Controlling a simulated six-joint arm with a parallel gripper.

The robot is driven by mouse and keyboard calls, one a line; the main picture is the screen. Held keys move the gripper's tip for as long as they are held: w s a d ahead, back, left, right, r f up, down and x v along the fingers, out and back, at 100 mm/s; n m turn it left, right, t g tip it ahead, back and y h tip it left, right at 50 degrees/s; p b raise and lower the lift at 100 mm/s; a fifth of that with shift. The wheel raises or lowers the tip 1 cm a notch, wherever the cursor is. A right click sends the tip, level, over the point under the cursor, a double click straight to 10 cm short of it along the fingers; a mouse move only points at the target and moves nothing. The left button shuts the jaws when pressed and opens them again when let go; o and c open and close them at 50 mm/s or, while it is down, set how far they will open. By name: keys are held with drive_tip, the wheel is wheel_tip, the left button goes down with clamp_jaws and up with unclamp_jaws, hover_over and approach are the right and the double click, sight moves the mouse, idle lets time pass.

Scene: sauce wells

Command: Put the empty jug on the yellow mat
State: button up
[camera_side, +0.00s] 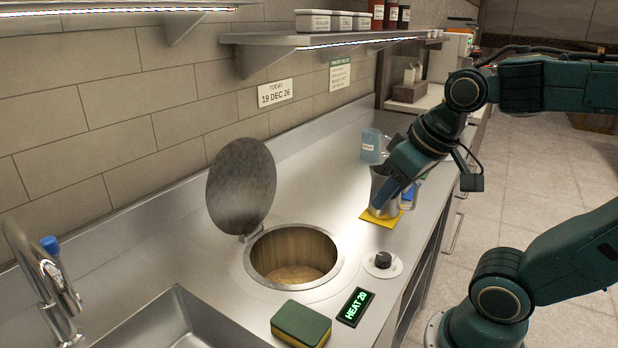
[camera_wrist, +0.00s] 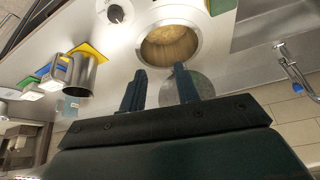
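A metal jug (camera_wrist: 80,74) with a handle stands on the yellow mat (camera_wrist: 93,50), left of my fingers in the wrist view. In the side view the jug (camera_side: 376,184) is partly hidden behind my gripper (camera_side: 386,196), and the mat (camera_side: 371,219) shows beneath it. The jug's inside cannot be made out. In the wrist view my gripper (camera_wrist: 160,69) is open, with two dark fingers apart and nothing between them. The jug is apart from the fingers there.
An open round well (camera_side: 293,262) with its lid (camera_side: 241,185) raised is at centre. A control knob (camera_side: 383,260), a HEAT 20 display (camera_side: 355,306) and a sponge (camera_side: 301,323) lie near the front edge. A bluish jug (camera_side: 371,146) stands behind the mat. A shelf (camera_side: 340,38) overhangs the counter.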

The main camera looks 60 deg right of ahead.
drive_tip(key=s+a+n, duration=0.2)
drive_tip(key=a, duration=0.1)
drive_tip(key=shift+f+y, duration=0.1)
drive_tip(key=shift+y, duration=0.3)
drive_tip(key=shift+d, duration=0.1)
drive_tip(key=shift+c, duration=0.4)
